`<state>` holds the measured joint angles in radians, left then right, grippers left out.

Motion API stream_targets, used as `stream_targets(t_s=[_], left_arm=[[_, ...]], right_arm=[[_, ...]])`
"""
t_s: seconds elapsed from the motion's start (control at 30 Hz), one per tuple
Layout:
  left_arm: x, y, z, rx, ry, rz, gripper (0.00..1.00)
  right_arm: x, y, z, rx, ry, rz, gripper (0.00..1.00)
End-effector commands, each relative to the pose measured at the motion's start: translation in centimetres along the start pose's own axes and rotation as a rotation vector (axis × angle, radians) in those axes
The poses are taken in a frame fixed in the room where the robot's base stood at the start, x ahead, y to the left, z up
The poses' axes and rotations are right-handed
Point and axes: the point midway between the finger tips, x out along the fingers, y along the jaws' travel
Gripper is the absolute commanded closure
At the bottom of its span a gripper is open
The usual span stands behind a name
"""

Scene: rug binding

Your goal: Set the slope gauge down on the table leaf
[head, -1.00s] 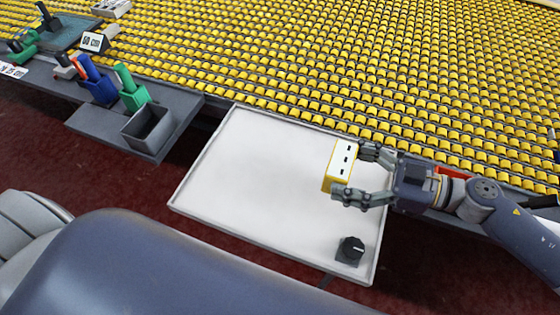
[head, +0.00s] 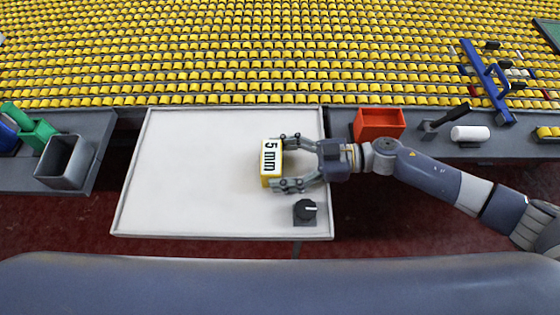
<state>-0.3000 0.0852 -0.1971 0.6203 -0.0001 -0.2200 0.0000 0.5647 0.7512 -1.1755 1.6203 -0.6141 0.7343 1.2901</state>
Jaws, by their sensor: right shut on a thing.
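The slope gauge (head: 271,160) is a yellow block with a white top face marked "5 mm". My right gripper (head: 284,163) is shut on it, with one finger at its far side and one at its near side. The gauge is over the right part of the table leaf (head: 190,180), a white panel with a thin raised rim. I cannot tell whether its underside touches the leaf. My left gripper is not in view.
A red bin (head: 379,124) and a white roll (head: 470,134) are to the right. A grey bin (head: 66,160) and a green holder (head: 38,134) are left. The leaf's left half is clear.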

Motion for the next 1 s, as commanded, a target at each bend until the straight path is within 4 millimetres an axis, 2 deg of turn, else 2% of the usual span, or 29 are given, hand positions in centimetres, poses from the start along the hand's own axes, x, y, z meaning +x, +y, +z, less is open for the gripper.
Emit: stream_targets(t_s=[0.23, 0.27, 0.3, 0.33, 0.8, 0.87, 1.0], left_arm=[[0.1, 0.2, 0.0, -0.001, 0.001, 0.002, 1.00], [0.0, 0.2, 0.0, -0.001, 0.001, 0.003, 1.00], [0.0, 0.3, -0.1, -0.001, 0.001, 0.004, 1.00], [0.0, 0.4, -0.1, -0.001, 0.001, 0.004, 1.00], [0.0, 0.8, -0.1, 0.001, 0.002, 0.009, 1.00], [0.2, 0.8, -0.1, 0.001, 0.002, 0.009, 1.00], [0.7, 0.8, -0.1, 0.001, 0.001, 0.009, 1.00]], right_arm=[[0.0, 0.0, 0.2, -0.001, 0.000, 0.000, 0.56], [0.0, 0.0, 0.1, -0.001, 0.000, 0.000, 0.18], [0.0, 0.0, 0.1, -0.001, 0.000, 0.000, 0.09], [0.0, 0.0, 0.1, -0.001, 0.000, 0.000, 0.04], [-0.2, 0.0, -0.1, -0.001, -0.001, 0.001, 0.04], [-0.8, 0.1, 0.0, -0.001, -0.003, 0.002, 0.04], [-3.2, 0.1, 0.2, 0.000, -0.005, 0.004, 0.04]])
